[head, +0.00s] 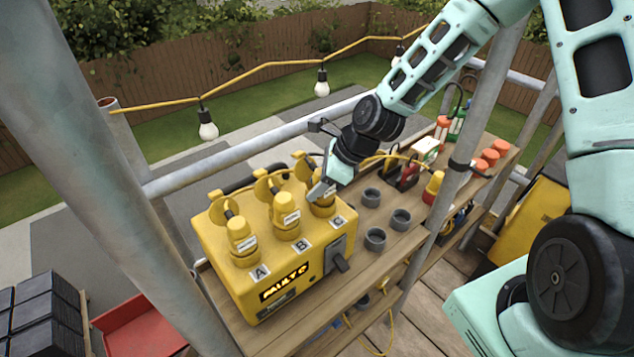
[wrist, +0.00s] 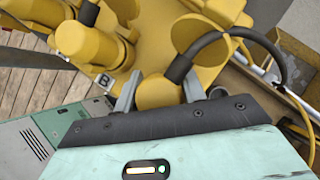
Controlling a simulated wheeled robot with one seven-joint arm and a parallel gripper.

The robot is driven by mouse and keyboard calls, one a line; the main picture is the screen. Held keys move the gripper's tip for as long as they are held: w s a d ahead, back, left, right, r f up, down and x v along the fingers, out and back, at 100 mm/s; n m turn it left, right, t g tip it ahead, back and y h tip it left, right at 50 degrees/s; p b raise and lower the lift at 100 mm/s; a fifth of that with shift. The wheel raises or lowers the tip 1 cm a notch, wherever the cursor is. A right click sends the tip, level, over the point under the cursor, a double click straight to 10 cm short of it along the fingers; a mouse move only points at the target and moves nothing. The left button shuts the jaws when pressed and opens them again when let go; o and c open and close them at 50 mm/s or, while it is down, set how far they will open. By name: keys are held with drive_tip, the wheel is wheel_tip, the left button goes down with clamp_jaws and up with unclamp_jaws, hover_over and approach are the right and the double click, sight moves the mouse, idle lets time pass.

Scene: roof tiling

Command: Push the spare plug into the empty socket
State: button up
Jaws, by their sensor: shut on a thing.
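The yellow power box (head: 225,285) stands on a wooden shelf, with sockets labelled A, B and C along its top. Yellow plugs stand at A (head: 241,235) and B (head: 288,220); the B plug also shows in the wrist view (wrist: 88,42). My gripper (head: 322,194) is over the C position. Its two grey fingers (wrist: 158,92) are shut on a yellow plug (wrist: 157,93), the spare plug, with a black cable (wrist: 205,45) leading from it. In the head view this plug (head: 322,209) is at socket C, partly hidden by the fingers. I cannot tell how deep it sits.
Raised yellow lids (head: 267,187) stand behind the sockets. Grey cups (head: 401,219) and a yellow-and-red item (head: 434,188) stand on the shelf to the right. Scaffold poles (head: 95,130) rise close to the shelf.

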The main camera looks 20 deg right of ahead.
drive_tip(key=shift+w+a+p, duration=0.1)
drive_tip(key=shift+p, duration=0.35)
idle(1.0)
drive_tip(key=shift+f, duration=0.25)
idle(0.4)
drive_tip(key=shift+r, duration=0.25)
drive_tip(key=shift+r+p, duration=0.5)
drive_tip(key=shift+r+p, duration=0.1)
drive_tip(key=shift+p, duration=0.2)
idle(0.4)
drive_tip(key=shift+f+b, duration=0.6)
drive_tip(key=shift+f, duration=0.35)
idle(0.4)
drive_tip(key=o, duration=0.9)
drive_tip(key=shift+r, duration=0.1)
